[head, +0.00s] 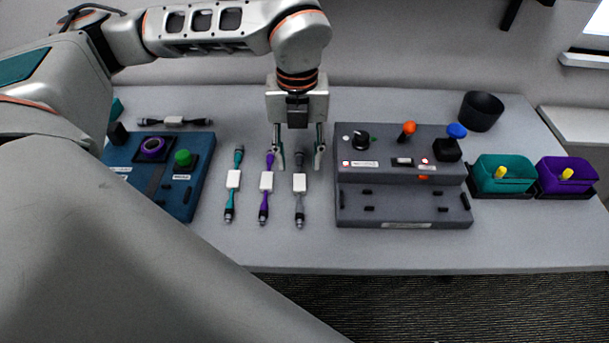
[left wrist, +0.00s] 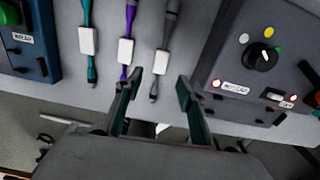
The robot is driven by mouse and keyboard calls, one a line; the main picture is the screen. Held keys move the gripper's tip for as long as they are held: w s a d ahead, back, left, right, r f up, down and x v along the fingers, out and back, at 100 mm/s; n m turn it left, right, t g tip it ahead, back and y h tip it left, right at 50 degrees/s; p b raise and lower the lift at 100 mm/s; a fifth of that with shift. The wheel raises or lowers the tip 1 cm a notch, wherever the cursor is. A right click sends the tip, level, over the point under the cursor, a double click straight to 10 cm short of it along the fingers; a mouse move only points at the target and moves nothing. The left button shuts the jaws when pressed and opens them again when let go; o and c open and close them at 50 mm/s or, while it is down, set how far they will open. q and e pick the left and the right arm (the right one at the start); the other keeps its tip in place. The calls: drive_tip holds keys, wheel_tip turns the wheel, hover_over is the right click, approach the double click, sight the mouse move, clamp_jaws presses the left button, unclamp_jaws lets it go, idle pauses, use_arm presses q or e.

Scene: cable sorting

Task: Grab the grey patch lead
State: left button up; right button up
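The grey patch lead (head: 299,205) lies on the table with a white label block in its middle, the rightmost of three leads side by side. It also shows in the left wrist view (left wrist: 169,32). My left gripper (head: 298,162) points down over its far end, fingers open, one on each side of the lead. In the left wrist view my left gripper (left wrist: 158,92) is open with nothing gripped; the lead's tip lies between the fingers in that picture. I cannot tell the exact height above the table. My right gripper is not in view.
A purple lead (head: 264,206) and a teal lead (head: 231,204) lie close on the left. A grey panel (head: 400,205) with knobs stands close on the right. A blue panel (head: 180,205), a dark lead (head: 150,121), a black cup (head: 482,111), and teal (head: 505,184) and purple (head: 567,186) bins stand farther off.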

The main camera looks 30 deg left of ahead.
sight(299, 181)
use_arm(q)
drive_tip(key=shift+s+f, duration=0.1)
drive_tip(key=shift+f, duration=0.85)
drive_tip(key=shift+w+a+f, duration=0.1)
drive_tip(key=shift+w+f, duration=0.1)
drive_tip(key=shift+f, duration=1.2)
drive_tip(key=shift+w+a+f, duration=0.1)
drive_tip(key=shift+w+f, duration=0.05)
drive_tip(key=shift+f, duration=1.2)
clamp_jaws()
